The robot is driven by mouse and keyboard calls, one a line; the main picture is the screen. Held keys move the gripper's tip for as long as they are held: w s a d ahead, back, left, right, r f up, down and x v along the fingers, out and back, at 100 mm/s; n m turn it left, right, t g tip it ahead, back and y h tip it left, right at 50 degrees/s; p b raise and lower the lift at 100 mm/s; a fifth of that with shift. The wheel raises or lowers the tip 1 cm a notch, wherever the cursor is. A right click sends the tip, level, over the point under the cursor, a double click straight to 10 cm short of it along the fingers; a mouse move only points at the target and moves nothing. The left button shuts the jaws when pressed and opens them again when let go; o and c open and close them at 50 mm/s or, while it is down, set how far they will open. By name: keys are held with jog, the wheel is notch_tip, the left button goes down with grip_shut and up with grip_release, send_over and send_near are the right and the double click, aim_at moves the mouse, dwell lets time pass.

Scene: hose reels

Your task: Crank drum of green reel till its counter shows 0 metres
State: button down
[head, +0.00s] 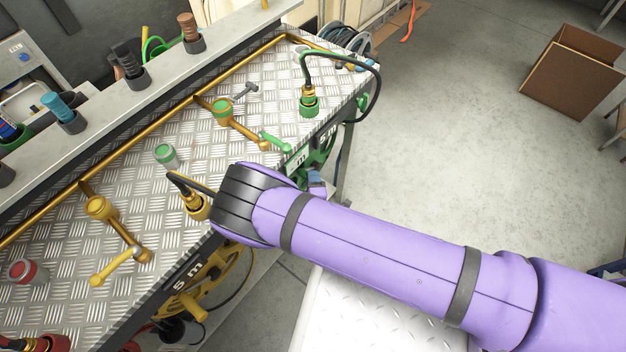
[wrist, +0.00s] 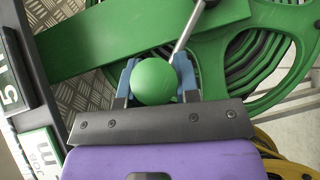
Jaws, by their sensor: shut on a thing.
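The green reel (head: 318,158) hangs at the front edge of the bench and is partly hidden behind my arm in the head view. In the wrist view its green drum (wrist: 252,55) fills the upper right, with dark hose behind the spokes. My gripper (wrist: 158,78) has its blue fingers on either side of a round green crank knob (wrist: 154,82), shut on it. A metal rod passes just above the knob.
A yellow reel (head: 215,275) with a "5 m" plate hangs beside the green one. Yellow and green valve levers (head: 120,255) and capped fittings stand on the chequered bench top (head: 150,200). A cardboard box (head: 570,75) sits on the open floor at right.

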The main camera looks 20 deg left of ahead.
jog(key=shift+r, duration=0.1)
jog(key=shift+w+d+r+m+g, duration=0.25)
jog(key=shift+w+r+m+g, duration=0.15)
jog(key=shift+w+r+g, duration=0.15)
jog(key=w+d+r+m+g, duration=0.2)
jog(key=w+m+g, duration=0.1)
jog(key=w, duration=0.3)
jog(key=shift+w+d+r+g, duration=0.35)
jog(key=shift+w+d+g, duration=0.05)
jog(key=shift+g, duration=0.35)
jog(key=c, duration=0.8)
grip_release()
jog(key=shift+c, duration=0.2)
